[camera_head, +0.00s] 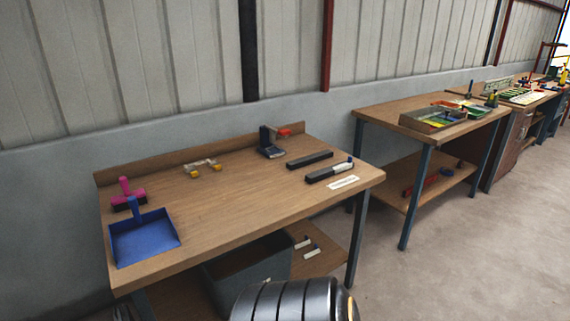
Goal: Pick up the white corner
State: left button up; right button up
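I cannot tell for sure which thing is the white corner. Two small white pieces with dark ends lie on the lower shelf of the near table, the upper one (302,243) just behind the lower one (312,253). A pale piece with yellow ends (203,167) lies on the tabletop toward the back. A white label (343,183) is at the tabletop's right front edge. Neither of my grippers shows in this view.
The near wooden table (235,210) also bears a blue dustpan (145,240), a pink-handled brush (127,195), a dark blue device (270,145) and two dark bars, one (310,160) behind the other. A grey bin (250,268) stands below. Open floor (450,270) lies right.

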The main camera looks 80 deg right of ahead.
aim_at(341, 167)
jog(key=z, duration=3.1)
